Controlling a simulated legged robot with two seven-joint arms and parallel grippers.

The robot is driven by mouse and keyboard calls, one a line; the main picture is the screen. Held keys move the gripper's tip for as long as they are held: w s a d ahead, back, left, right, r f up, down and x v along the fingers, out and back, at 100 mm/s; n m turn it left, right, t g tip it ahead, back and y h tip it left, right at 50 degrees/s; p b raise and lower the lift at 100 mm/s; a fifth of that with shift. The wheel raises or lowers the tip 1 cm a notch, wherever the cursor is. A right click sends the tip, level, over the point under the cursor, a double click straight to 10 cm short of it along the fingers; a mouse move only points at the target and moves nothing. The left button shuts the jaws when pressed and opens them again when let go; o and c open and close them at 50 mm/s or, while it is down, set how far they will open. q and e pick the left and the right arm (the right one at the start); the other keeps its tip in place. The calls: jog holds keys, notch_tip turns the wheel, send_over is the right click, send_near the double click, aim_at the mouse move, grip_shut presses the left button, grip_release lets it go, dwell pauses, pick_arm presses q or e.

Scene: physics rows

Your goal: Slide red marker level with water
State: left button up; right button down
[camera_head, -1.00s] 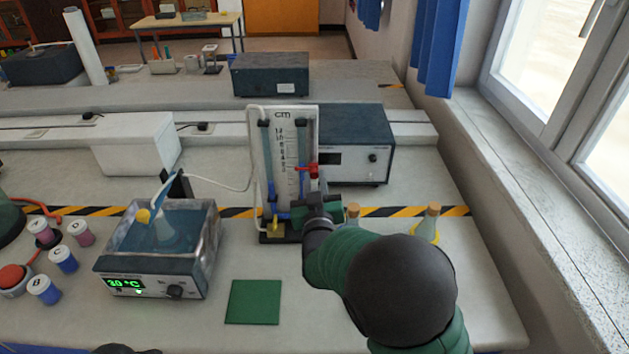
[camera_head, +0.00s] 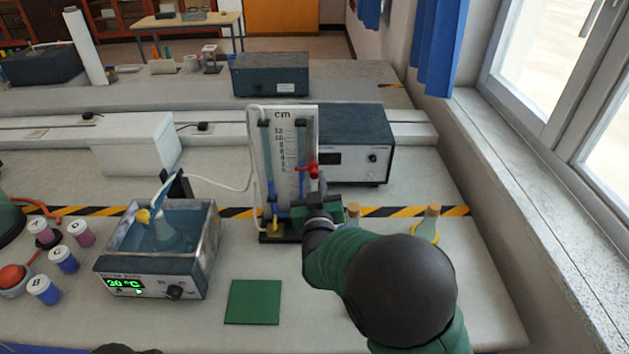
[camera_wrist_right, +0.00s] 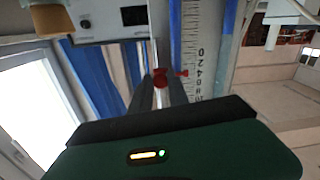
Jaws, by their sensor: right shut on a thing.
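The red marker (camera_head: 313,170) sits on the right tube of an upright white manometer board (camera_head: 285,112) with a cm scale. Blue water (camera_head: 268,196) shows low in the left tube; the level in the right tube is partly hidden by my gripper and the marker. My right gripper (camera_wrist_right: 161,88) is shut on the red marker, which also shows between its fingertips in the right wrist view (camera_wrist_right: 161,76). In the head view my right arm reaches up to the board from the lower right. My left gripper is not clearly in view.
A water bath (camera_head: 150,285) reading 30 °C stands left, holding a flask. A green mat (camera_head: 253,302) lies in front of the board. A blue-grey instrument box (camera_head: 365,145) is behind right. Several lidded jars (camera_head: 64,259) are far left.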

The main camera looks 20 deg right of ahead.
jog(key=shift+r, duration=0.15)
jog(key=shift+a, duration=0.1)
jog(key=c, duration=1.3)
grip_release()
jog(key=shift+o, duration=0.2)
jog(key=b+v, duration=1.1)
jog(key=v, duration=0.6)
jog(key=shift+w, duration=0.1)
